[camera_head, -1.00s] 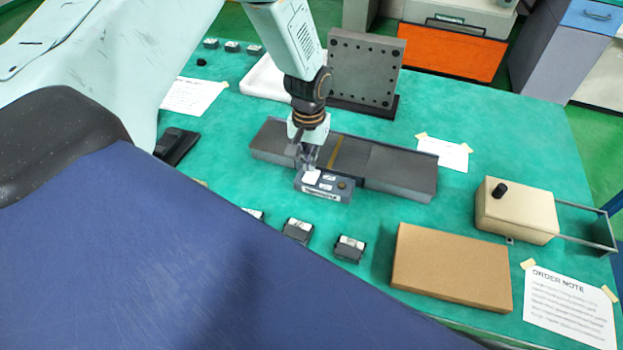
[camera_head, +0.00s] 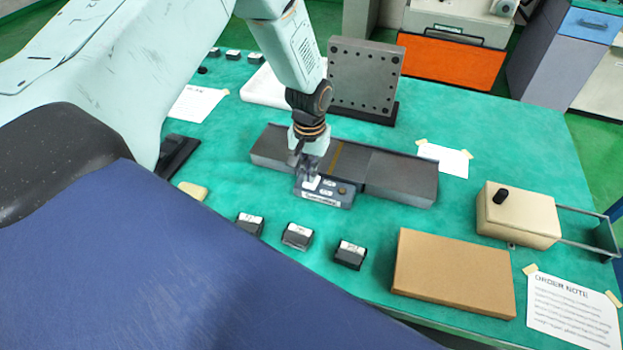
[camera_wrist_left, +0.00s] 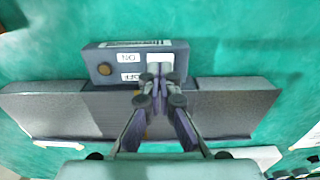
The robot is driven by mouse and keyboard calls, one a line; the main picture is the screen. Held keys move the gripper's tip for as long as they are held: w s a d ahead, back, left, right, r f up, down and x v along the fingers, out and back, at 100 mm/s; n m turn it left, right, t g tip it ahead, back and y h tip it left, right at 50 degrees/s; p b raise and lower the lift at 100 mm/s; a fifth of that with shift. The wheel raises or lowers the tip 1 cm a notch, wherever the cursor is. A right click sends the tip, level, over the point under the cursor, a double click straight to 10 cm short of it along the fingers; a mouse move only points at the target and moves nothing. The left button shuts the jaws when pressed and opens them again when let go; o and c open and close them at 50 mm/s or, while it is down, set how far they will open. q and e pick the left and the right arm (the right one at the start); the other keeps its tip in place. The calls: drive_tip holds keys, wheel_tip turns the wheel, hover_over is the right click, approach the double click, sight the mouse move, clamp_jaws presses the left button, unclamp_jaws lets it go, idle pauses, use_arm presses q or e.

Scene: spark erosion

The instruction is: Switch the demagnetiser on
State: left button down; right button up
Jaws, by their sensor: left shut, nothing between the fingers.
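The demagnetiser is a long dark grey block (camera_head: 402,174) with a brass-coloured stripe across its middle, lying on the green table. A small control box (camera_head: 338,196) with white labels, one reading ON in the left wrist view, and a round brownish knob or lamp (camera_head: 342,190) sits along its near side. The block (camera_wrist_left: 235,106) and control box (camera_wrist_left: 188,58) also show in the left wrist view. My left gripper (camera_head: 308,178) is shut and empty, its fingertips (camera_wrist_left: 160,75) over the labelled end of the box. They hide part of the box; I cannot tell whether they touch it. My right gripper is not visible.
A drilled upright plate (camera_head: 364,78) stands behind the block. Several small dark blocks, such as one (camera_head: 350,254), lie in front. A cardboard-brown box (camera_head: 453,272) and a beige box with black knob (camera_head: 517,216) stand at the right.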

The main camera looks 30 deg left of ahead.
sight(310, 184)
use_arm(q)
drive_tip(key=shift+w+f, duration=0.1)
drive_tip(key=shift+w, duration=0.05)
idle(0.4)
drive_tip(key=shift+f, duration=0.2)
drive_tip(key=shift+f, duration=0.15)
idle(0.3)
drive_tip(key=shift+f+b, duration=0.6)
drive_tip(key=shift+b, duration=0.05)
drive_tip(key=shift+r, duration=0.1)
wheel_tip(310, 184, up, 7)
drive_tip(key=p, duration=0.6)
idle(0.6)
drive_tip(key=shift+f, duration=0.2)
